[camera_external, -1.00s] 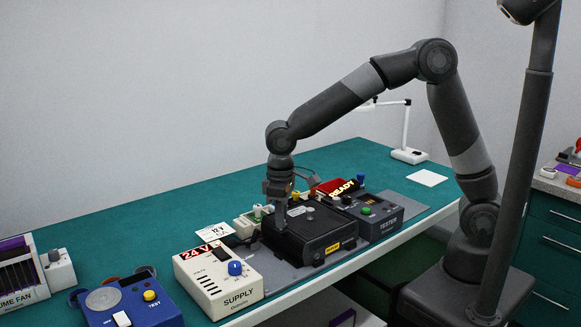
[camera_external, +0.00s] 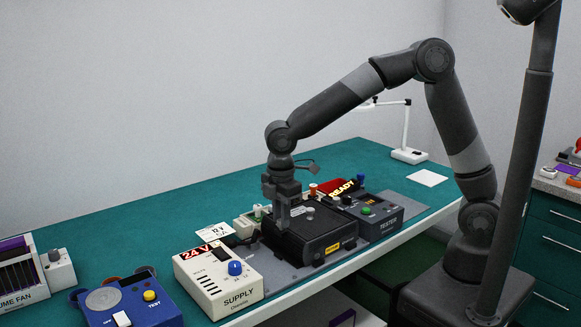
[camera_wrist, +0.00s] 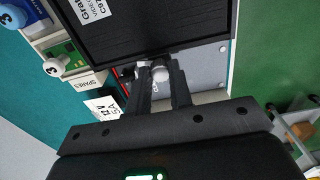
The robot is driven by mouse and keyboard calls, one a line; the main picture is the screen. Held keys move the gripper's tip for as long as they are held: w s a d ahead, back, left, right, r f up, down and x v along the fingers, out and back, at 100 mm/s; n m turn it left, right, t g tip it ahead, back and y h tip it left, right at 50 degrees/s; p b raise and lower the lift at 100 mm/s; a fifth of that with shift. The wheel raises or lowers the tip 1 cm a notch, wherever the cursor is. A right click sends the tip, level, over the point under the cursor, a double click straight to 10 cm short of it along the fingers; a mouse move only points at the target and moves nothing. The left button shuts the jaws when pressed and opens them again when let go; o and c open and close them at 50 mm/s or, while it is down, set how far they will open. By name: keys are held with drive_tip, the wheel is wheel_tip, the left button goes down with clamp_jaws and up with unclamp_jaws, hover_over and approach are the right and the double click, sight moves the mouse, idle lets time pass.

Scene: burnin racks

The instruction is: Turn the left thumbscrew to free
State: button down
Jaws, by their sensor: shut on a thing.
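A black box-shaped unit (camera_external: 318,233) with a yellow label on its front lies on a grey mat on the bench. In the wrist view the unit (camera_wrist: 140,35) fills the top, with a white printed label on it. My gripper (camera_external: 283,224) points straight down at the unit's left end. In the wrist view its two fingers (camera_wrist: 160,80) are closed around a pale round thumbscrew head (camera_wrist: 159,74) at the unit's edge. The external view hides this thumbscrew behind the fingers. A silver knob (camera_external: 310,213) shows on top of the unit, to the right of my fingers.
The cream supply box (camera_external: 220,280) with a blue knob stands close at left, showing 24 V. The dark tester (camera_external: 375,217) stands at right, with a lit READY sign (camera_external: 343,188) behind. A card (camera_external: 215,232) and a spares tray (camera_wrist: 88,82) are near.

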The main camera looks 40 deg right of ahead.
drive_tip(key=shift+n, duration=0.9)
drive_tip(key=c, duration=1.3)
unclamp_jaws()
wheel_tip(320, 180, up, 11)
drive_tip(key=shift+f, duration=0.1)
